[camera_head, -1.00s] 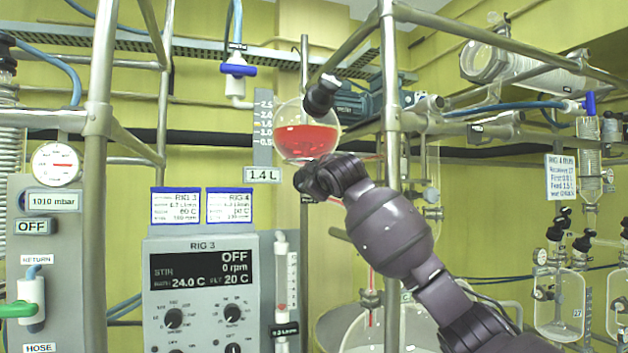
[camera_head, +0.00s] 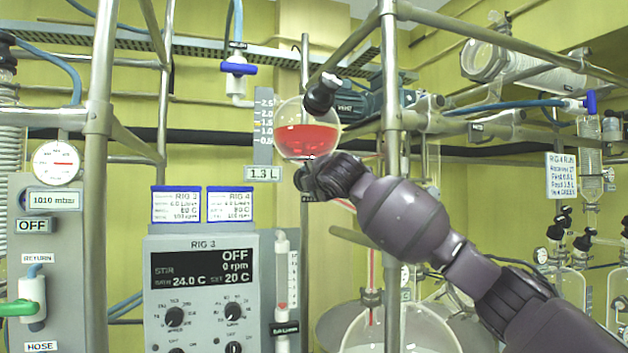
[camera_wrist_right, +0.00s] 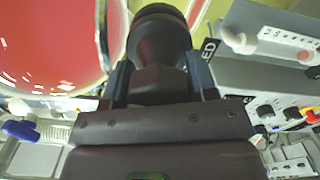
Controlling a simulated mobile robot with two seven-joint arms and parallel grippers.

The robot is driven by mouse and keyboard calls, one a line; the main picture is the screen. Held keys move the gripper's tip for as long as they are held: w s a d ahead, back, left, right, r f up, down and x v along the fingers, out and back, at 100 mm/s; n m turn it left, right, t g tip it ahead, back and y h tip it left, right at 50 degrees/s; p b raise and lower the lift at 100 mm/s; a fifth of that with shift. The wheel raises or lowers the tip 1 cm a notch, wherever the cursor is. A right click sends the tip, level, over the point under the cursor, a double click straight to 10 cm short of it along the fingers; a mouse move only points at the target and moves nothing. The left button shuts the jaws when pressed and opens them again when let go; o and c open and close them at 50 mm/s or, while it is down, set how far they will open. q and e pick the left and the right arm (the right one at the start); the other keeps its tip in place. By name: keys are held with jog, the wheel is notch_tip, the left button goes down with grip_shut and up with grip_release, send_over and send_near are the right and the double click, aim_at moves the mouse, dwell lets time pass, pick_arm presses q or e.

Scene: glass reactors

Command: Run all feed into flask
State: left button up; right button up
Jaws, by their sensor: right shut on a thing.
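The round glass feed vessel (camera_head: 307,120) hangs upper middle in the head view, about half full of red liquid. Its tag (camera_head: 263,173) reads 1.3 L. Red liquid shows in the thin glass tube (camera_head: 371,262) above the clear glass flask (camera_head: 405,330), which is cut off at the bottom. My right gripper (camera_head: 318,180) is just under the feed vessel. In the right wrist view its fingers (camera_wrist_right: 160,80) are shut on a dark valve knob (camera_wrist_right: 160,42), with the red-filled vessel (camera_wrist_right: 50,40) beside it. My left gripper is out of view.
A RIG 3 control box (camera_head: 203,290) stands lower left, its display showing OFF, 24.0 C and 20 C. Steel frame posts (camera_head: 391,150) rise close to my right arm. A pressure panel with a gauge (camera_head: 56,162) is at far left. More glassware (camera_head: 567,275) stands at right.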

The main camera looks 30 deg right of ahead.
jog(key=n, duration=0.5)
jog(key=shift+f+n, duration=0.15)
jog(key=shift+n, duration=0.15)
jog(key=shift+d+n, duration=0.1)
jog(key=shift+n, duration=2)
jog(key=shift+f, duration=0.1)
jog(key=o, duration=0.9)
jog(key=shift+s, duration=0.1)
jog(key=b+v, duration=0.2)
jog(key=v, duration=0.8)
jog(key=shift+s+b, duration=0.35)
jog(key=shift+s, duration=0.05)
